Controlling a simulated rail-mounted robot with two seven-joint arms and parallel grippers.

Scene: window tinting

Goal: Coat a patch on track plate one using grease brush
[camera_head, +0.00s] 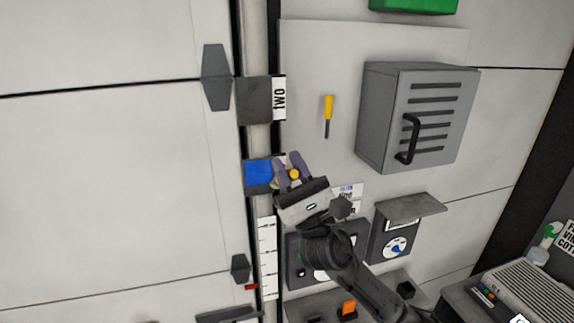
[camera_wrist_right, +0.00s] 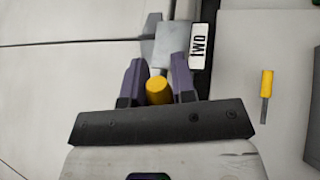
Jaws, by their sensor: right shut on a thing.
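My right gripper (camera_head: 290,165) is shut on a yellow-handled tool (camera_head: 294,174), apparently the grease brush. In the right wrist view the round yellow handle end (camera_wrist_right: 159,91) sits between the purple fingers (camera_wrist_right: 159,64), and its working end is hidden. A plate with a blue patch (camera_head: 258,172) lies on the vertical track just left of the fingers; its label is covered, so I cannot read it. I cannot tell whether the brush touches it. A grey plate labelled "two" (camera_head: 255,100) sits higher on the track. My left gripper is not in view.
Another yellow-handled tool (camera_head: 328,115) is on the wall panel. A grey cabinet with a black handle (camera_head: 420,115) stands out at right. Control boxes (camera_head: 394,240) sit below. A white scale (camera_head: 267,258) runs under the blue patch. The left wall is mostly clear.

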